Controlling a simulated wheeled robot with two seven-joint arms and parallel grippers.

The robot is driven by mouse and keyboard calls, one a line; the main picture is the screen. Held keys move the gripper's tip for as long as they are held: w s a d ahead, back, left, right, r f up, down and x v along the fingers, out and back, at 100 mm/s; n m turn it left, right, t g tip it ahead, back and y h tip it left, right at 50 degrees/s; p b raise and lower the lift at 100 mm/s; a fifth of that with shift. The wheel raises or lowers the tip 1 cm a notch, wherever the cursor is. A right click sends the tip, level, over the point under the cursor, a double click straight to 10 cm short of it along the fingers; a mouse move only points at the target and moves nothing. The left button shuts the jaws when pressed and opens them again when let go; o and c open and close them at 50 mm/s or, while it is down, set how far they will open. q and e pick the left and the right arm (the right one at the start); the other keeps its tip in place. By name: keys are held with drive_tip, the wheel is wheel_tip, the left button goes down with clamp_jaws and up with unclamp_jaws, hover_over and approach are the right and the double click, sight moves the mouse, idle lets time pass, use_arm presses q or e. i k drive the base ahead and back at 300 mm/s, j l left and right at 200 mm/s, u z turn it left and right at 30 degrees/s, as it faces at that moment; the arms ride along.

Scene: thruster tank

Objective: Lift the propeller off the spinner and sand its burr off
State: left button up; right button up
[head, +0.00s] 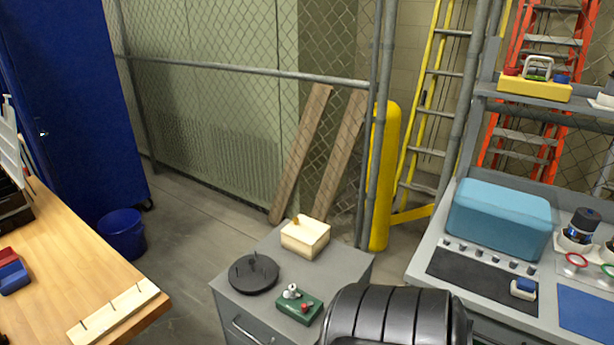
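No gripper of mine shows in the head view. A small green block (301,310) on the grey cabinet carries a small white piece (291,291) and a red spot; it may be the spinner with the propeller, but it is too small to tell. Behind it to the left lies a round black disc (253,273) with thin upright pegs. A cream block (305,238) with a small orange piece on top stands at the cabinet's back. I cannot make out a burr. A small blue and white block (523,290) lies on the right bench; I cannot tell whether it is a sander.
The grey cabinet top (340,266) has bare room at its right. A black ribbed drum shape (390,315) blocks its front right. A wooden table (75,262) stands left, a grey bench (432,250) with a teal box (502,220) right. A blue bucket (122,233) stands on the floor.

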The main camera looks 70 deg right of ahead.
sight(292, 293)
drive_tip(key=z, duration=1.7)
